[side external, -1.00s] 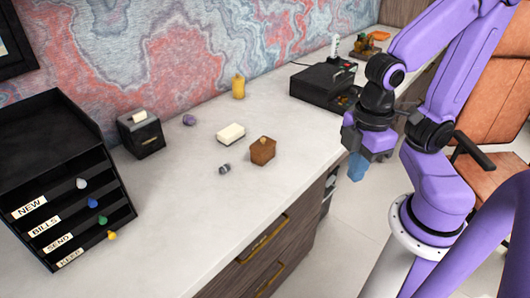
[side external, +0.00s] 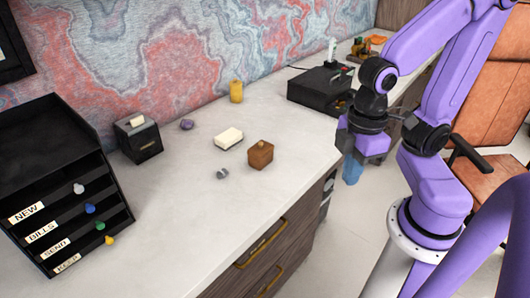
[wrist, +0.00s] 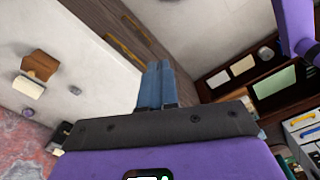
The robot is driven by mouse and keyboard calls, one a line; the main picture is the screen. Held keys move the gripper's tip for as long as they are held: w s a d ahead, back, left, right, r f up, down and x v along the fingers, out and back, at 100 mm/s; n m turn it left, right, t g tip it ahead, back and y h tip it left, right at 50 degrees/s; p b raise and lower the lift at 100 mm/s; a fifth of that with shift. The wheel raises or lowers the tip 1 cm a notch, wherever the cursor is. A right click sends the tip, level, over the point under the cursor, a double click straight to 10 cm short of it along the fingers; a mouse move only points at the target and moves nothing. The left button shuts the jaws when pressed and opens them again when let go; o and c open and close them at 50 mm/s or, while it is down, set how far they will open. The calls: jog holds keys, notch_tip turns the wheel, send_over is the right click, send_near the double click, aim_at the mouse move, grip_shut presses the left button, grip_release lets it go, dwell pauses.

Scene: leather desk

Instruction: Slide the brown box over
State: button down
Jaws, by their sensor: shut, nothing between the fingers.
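The brown box (side external: 260,155) is a small box with a knob-like top, standing upright on the pale desk top near its front edge. It also shows in the wrist view (wrist: 40,65) at the left. My gripper (side external: 351,170) has blue fingers and hangs beyond the desk's front edge, to the right of the box and well apart from it. In the wrist view the two blue fingers (wrist: 158,84) lie together, shut and empty.
A cream block (side external: 228,138) and a small grey item (side external: 222,173) lie close to the box. A yellow cylinder (side external: 236,91), purple lump (side external: 187,124), black dispenser (side external: 139,138), black letter tray (side external: 60,190) and black console (side external: 320,88) stand around. The desk's front is clear.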

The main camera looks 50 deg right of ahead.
jog(key=w+d+f+m+t+y, duration=0.1)
jog(key=w+f+m, duration=0.1)
jog(key=w+m, duration=0.95)
jog(key=w+f+m, duration=0.3)
jog(key=w+m, duration=0.6)
jog(key=m, duration=0.5)
jog(key=w+d+f+m+t+h, duration=0.1)
jog(key=w+d+f+m, duration=0.2)
jog(key=d+m, duration=0.65)
jog(key=w+d+f+m+t+h, duration=0.1)
jog(key=w+d+f+m, duration=0.3)
jog(key=m, duration=1)
jog(key=shift+d+x, duration=0.2)
jog(key=shift+x, duration=1.2)
jog(key=shift+d+x, duration=0.2)
jog(key=shift+x, duration=1.25)
jog(key=shift+d+x, duration=0.2)
jog(key=shift+x, duration=1.2)
jog(key=shift+w+d, duration=0.1)
jog(key=shift+w, duration=1.75)
jog(key=shift+w+d, duration=0.15)
jog(key=shift+w, duration=1.75)
jog(key=shift+w+d, duration=0.15)
jog(key=shift+w, duration=1.75)
jog(key=shift+w+d, duration=0.15)
jog(key=shift+w, duration=1.8)
